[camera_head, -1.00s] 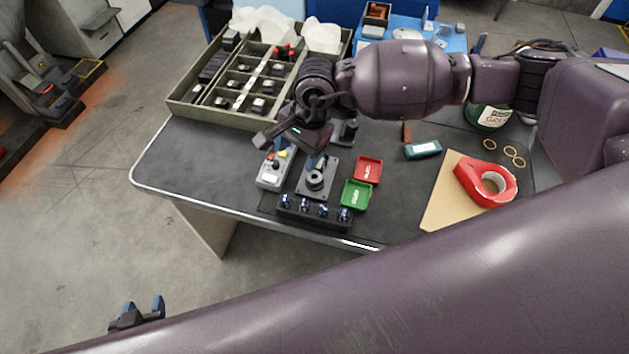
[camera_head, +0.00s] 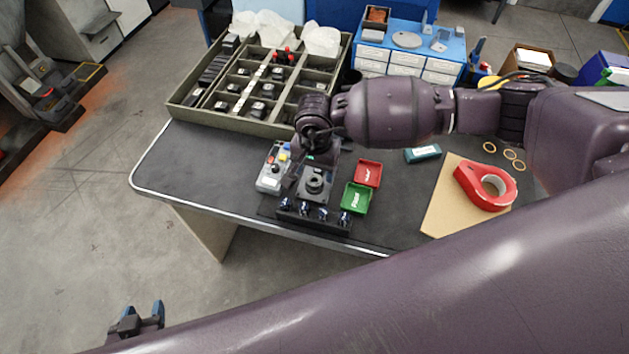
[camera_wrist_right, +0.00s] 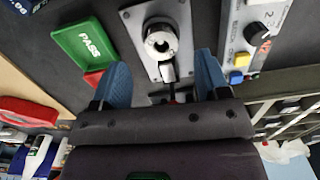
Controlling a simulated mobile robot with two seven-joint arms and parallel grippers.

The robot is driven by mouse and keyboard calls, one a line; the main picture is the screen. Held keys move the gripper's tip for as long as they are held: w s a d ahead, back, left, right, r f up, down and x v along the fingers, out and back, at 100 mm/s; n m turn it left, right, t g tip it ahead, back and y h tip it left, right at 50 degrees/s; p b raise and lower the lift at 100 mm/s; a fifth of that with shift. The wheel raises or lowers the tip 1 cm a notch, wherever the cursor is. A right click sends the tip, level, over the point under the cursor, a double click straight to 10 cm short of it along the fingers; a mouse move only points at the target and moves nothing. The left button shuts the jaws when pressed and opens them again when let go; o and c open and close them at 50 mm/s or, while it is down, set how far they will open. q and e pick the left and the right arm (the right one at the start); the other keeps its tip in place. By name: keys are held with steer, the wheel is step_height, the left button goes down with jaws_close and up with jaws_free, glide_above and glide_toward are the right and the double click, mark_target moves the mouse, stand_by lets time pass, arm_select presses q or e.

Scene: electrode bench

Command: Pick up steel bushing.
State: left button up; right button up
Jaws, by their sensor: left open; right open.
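A round steel piece with a dark centre hole, which looks like the steel bushing (camera_wrist_right: 160,40), sits on a grey fixture plate (camera_wrist_right: 181,14) in the right wrist view. In the head view the round piece (camera_head: 315,182) shows on the fixture near the bench's front edge. My right gripper (camera_wrist_right: 162,78) is open, its two blue fingers apart and empty, just short of the round piece. A small pale-and-dark part of the fixture lies between the fingers in that picture. In the head view my right wrist hides the fixture's back. My left gripper (camera_head: 146,312) is open and empty, over the floor.
A green PASS tray (camera_head: 356,198) and a red tray (camera_head: 368,173) lie right of the fixture. A grey control box (camera_head: 270,177) stands left. Several dark blue-topped pieces stand in a front rack (camera_head: 338,228).

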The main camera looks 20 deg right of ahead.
mark_target(314, 182)
step_height(314, 182, down, 4)
steer(key=shift+f, duration=0.1)
steer(key=c, duration=1.1)
step_height(314, 182, up, 20)
steer(key=shift+r, duration=0.1)
steer(key=shift+c, duration=0.2)
